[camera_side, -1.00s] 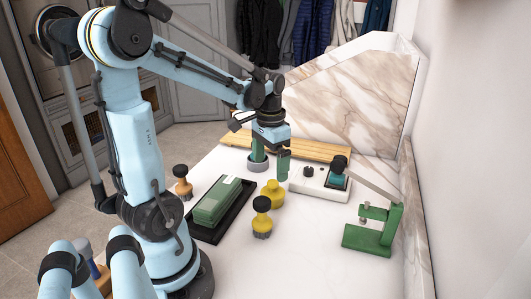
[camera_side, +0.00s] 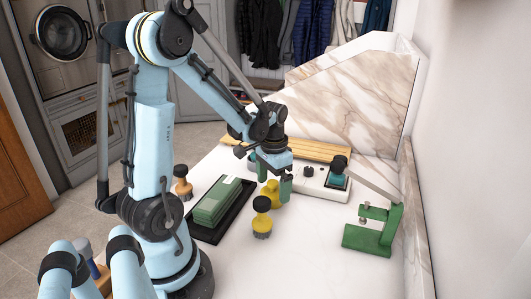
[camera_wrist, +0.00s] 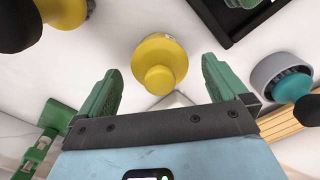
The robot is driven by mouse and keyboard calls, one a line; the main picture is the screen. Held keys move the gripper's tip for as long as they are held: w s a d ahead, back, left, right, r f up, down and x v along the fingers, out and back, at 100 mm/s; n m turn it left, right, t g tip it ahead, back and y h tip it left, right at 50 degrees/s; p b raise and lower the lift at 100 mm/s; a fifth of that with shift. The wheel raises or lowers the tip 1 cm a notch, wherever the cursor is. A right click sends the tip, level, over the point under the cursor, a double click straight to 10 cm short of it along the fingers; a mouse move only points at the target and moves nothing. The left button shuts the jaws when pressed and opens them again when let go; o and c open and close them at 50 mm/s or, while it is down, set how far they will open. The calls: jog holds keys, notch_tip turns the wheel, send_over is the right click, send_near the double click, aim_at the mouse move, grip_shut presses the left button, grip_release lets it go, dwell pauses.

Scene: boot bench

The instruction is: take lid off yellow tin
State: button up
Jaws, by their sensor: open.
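The yellow tin (camera_side: 270,194) stands upright on the white bench top, its round knobbed lid on top. In the wrist view the lid (camera_wrist: 160,55) lies between the two green fingers, its knob toward my palm. My gripper (camera_side: 274,188) is open, pointing down over the tin, and it also shows in the wrist view (camera_wrist: 159,72). One finger is on each side of the lid, with a gap to both. The fingers partly hide the tin in the side view.
A yellow brush with a black knob (camera_side: 262,218) stands close in front. A black tray (camera_side: 238,213) with a green block (camera_side: 215,203) is left. A green stand (camera_side: 372,230) is right.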

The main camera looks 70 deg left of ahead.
jog(key=c, duration=1.1)
jog(key=shift+r, duration=0.15)
